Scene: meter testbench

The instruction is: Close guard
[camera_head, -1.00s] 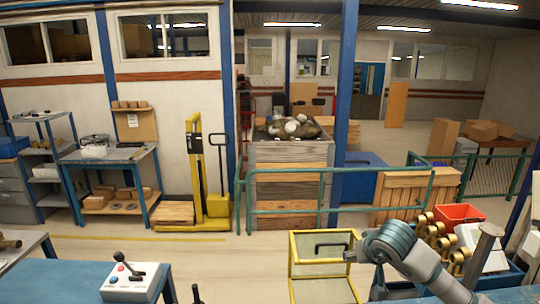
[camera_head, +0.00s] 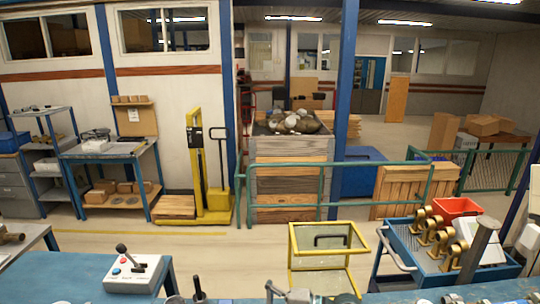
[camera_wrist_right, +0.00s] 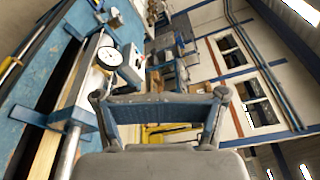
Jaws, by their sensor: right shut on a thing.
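The yellow-framed guard (camera_head: 328,222) with clear panels stands at the front middle of the head view, beyond the blue bench. Its black handle (camera_head: 330,240) lies across the upper panel, with no gripper on it. My left gripper is not in view.
A control box (camera_head: 133,275) with a black lever stands on the blue bench (camera_head: 60,275). A white dial gauge (camera_wrist_right: 109,57) is near the bench in the wrist view. A blue tray (camera_head: 398,238) with brass fittings and a red bin (camera_head: 457,208) are at right.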

